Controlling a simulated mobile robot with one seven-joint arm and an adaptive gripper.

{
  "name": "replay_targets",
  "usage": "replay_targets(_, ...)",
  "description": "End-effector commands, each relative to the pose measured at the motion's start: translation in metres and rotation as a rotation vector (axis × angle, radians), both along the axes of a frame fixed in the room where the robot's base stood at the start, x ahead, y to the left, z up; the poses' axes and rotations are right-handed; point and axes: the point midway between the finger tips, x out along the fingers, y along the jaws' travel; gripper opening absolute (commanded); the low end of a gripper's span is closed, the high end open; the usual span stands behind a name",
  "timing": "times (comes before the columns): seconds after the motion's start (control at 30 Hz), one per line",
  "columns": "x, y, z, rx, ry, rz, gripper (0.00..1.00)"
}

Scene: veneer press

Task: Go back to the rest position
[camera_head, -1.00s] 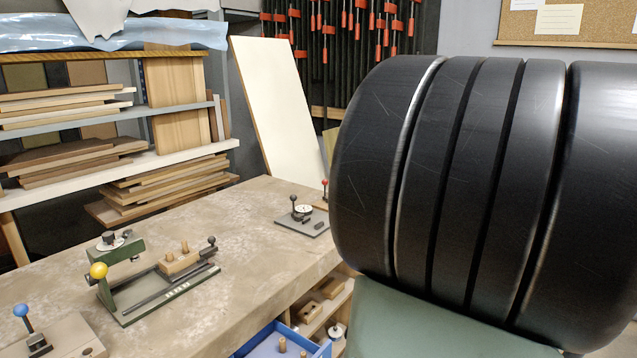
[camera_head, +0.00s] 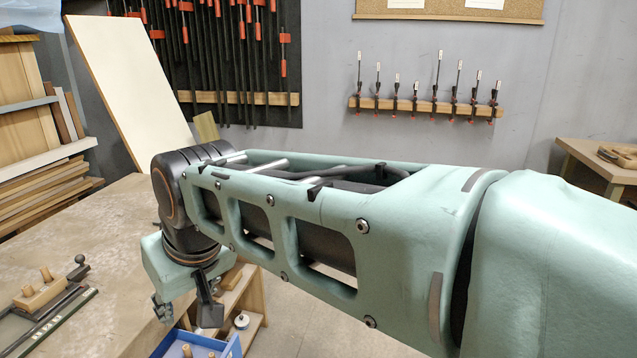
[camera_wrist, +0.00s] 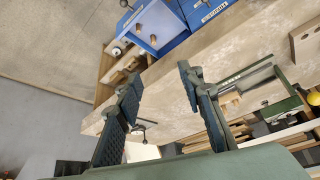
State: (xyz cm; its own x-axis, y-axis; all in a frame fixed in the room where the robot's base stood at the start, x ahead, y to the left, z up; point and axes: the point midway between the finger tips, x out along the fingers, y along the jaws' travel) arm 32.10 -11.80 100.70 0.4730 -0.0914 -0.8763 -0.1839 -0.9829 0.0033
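My gripper (camera_head: 188,310) hangs fingers down at the end of my stretched-out arm, by the front edge of the workbench (camera_head: 112,225) in the head view. In the wrist view, the two dark fingers of my gripper (camera_wrist: 158,78) stand apart with nothing between them, so it is open and empty. In the head view it hangs close above a blue bin (camera_head: 225,349). Whether the fingers touch anything below is hard to tell, but the wrist view shows free space between them.
A green-railed jig (camera_head: 62,318) with a wooden block and pegs lies on the bench at left. A pale board (camera_head: 128,85) leans behind it. A clamp rack (camera_head: 425,107) hangs on the wall. Another wooden table (camera_head: 600,160) stands at right. Open floor shows below my arm.

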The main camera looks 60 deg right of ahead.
Motion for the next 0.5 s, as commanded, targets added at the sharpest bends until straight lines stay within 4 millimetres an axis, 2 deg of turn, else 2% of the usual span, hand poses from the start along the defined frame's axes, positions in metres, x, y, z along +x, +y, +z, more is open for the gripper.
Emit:
replay_targets(0.03, -0.004, 0.025, -0.001, 0.001, -0.008, 0.038, 0.35)
replay_targets(0.1, -0.011, 0.057, -0.007, 0.006, -0.006, 0.086, 0.35)
replay_targets(0.27, -0.032, 0.114, -0.024, 0.003, 0.006, 0.178, 0.35)
replay_targets(0.3, -0.035, 0.121, -0.019, 0.002, 0.009, 0.188, 0.35)
replay_targets(0.33, -0.033, 0.119, -0.006, 0.004, 0.009, 0.184, 0.35)
replay_targets(0.5, -0.033, 0.118, 0.03, 0.004, 0.011, 0.185, 0.35)
